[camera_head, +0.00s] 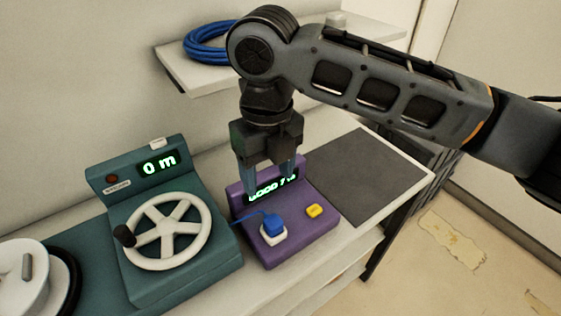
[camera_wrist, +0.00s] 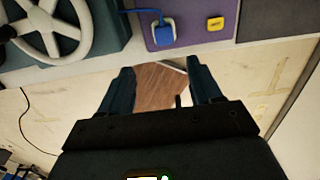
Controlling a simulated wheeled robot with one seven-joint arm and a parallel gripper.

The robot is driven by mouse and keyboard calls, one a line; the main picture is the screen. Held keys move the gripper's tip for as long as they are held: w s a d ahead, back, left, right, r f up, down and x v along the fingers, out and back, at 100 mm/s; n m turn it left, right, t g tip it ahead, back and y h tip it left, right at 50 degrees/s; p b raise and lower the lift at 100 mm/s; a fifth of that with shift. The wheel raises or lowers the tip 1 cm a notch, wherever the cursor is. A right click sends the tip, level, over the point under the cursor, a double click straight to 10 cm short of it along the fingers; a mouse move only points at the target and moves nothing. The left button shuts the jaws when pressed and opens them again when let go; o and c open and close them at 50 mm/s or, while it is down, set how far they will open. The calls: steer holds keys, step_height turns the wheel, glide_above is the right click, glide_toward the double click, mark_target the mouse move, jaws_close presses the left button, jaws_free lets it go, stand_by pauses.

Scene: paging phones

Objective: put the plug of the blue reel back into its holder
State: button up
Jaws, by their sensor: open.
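A blue plug (camera_head: 272,224) sits upright in a white socket (camera_head: 273,236) on a purple tester box (camera_head: 300,235), with a thin blue cable running left from it. The plug also shows near the top of the wrist view (camera_wrist: 163,36). My gripper (camera_head: 268,188) points down, open and empty, over the back of the purple box, apart from the plug. In the wrist view its fingers (camera_wrist: 159,70) are spread below the plug with nothing between them. A teal reel machine (camera_head: 150,170) reading "0 m" stands left of the box. I cannot tell which part is the plug's holder.
The teal machine carries a white crank wheel (camera_head: 167,232) with a black knob. A yellow button (camera_head: 314,211) is right of the plug. A dark grey mat (camera_head: 365,178) lies clear on the right. A shelf (camera_head: 192,76) with a blue cable coil (camera_head: 203,48) hangs behind my arm.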

mark_target(273, 221)
steer(key=f+b, duration=0.3)
steer(key=f, duration=0.1)
steer(key=f+b, duration=0.3)
steer(key=f, duration=0.2)
steer(key=f+b, duration=0.3)
steer(key=f, duration=0.2)
steer(key=shift+w+d, duration=0.1)
steer(key=shift+d, duration=0.15)
steer(key=shift+r, duration=0.1)
steer(key=c, duration=0.9)
steer(key=shift+c, duration=0.4)
